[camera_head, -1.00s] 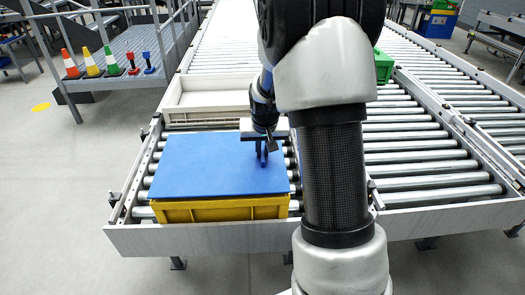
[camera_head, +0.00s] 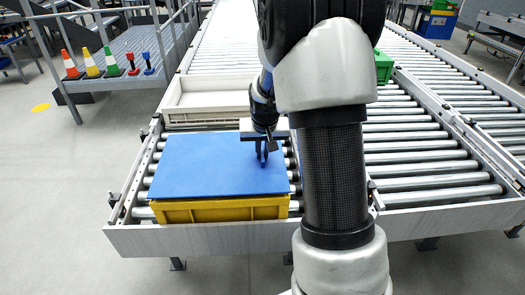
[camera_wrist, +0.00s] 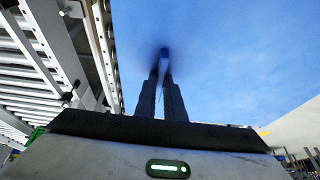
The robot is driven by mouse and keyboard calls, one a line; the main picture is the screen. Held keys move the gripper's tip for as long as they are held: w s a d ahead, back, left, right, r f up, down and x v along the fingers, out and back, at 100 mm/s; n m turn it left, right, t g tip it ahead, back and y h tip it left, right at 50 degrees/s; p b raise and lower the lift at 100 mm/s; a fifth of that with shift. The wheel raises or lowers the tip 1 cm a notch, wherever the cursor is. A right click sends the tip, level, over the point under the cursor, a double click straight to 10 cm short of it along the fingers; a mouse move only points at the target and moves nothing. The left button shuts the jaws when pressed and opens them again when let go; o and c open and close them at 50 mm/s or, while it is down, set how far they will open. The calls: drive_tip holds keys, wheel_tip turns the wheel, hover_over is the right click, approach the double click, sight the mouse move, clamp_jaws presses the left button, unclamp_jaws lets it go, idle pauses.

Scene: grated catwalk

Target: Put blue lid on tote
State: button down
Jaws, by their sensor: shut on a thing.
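The blue lid (camera_head: 212,165) is a flat rectangular sheet lying over the top of the yellow tote (camera_head: 220,209), covering its opening. The lid also fills much of the wrist view (camera_wrist: 225,60). The tote's front wall shows below the lid's front edge; the rest of it is hidden. My gripper (camera_head: 263,161) is over the right part of the lid, pointing down, with its fingers close together.
The tote sits at the front end of a roller conveyor (camera_head: 430,190). A white tray (camera_head: 208,97) stands just behind it. A green bin (camera_head: 383,66) is farther back, partly hidden by my arm. Small cones (camera_head: 92,64) stand on a grated platform at left.

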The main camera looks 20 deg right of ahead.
drive_tip(key=shift+f+b, duration=0.8)
drive_tip(key=shift+f, duration=0.1)
drive_tip(key=c, duration=1.4)
unclamp_jaws()
drive_tip(key=shift+o, duration=0.2)
drive_tip(key=shift+r+p, duration=2.65)
drive_tip(key=shift+r, duration=1.4)
